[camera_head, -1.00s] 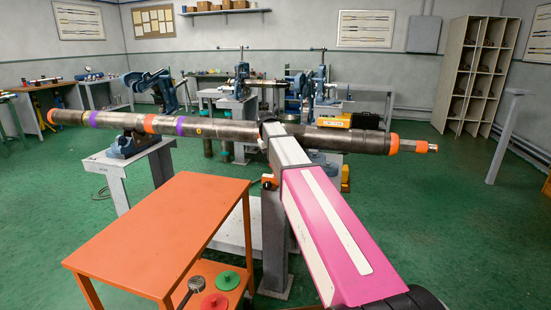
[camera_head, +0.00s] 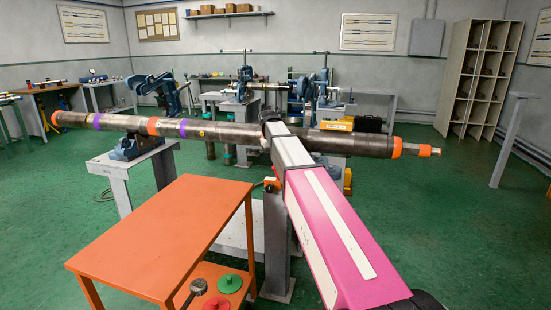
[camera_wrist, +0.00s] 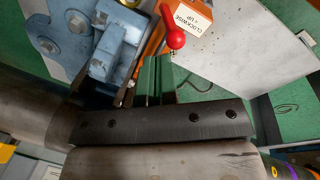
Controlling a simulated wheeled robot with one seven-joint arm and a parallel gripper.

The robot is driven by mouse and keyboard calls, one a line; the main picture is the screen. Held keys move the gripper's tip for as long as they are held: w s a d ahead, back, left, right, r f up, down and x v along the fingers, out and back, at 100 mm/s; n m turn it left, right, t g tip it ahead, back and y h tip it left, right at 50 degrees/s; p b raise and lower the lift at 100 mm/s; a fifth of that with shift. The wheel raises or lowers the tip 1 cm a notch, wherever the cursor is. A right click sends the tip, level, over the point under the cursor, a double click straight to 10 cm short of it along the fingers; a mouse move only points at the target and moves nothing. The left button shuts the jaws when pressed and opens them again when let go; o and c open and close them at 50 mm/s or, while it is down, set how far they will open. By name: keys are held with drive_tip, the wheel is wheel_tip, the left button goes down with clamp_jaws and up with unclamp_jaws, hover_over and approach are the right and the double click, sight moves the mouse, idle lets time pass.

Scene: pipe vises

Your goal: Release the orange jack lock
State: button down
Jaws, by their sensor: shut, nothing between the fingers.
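The orange jack lock (camera_head: 272,184) shows as a small orange part on the grey jack post (camera_head: 275,235), below the long pipe (camera_head: 225,131) in the head view. In the head view my arm hides my gripper.
The pipe runs across the room close to my arm and rests on a blue vise (camera_head: 135,146) at left. An orange cart (camera_head: 165,235) stands at front left. In the wrist view blue-grey bolted metal (camera_wrist: 115,45) lies close to the fingers. Green floor is open at right.

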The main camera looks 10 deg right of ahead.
wheel_tip(320, 180, up, 12)
drive_tip(key=w+a, duration=0.1)
drive_tip(key=a, duration=0.1)
drive_tip(key=shift+w, duration=0.3)
drive_tip(key=shift+r, duration=0.1)
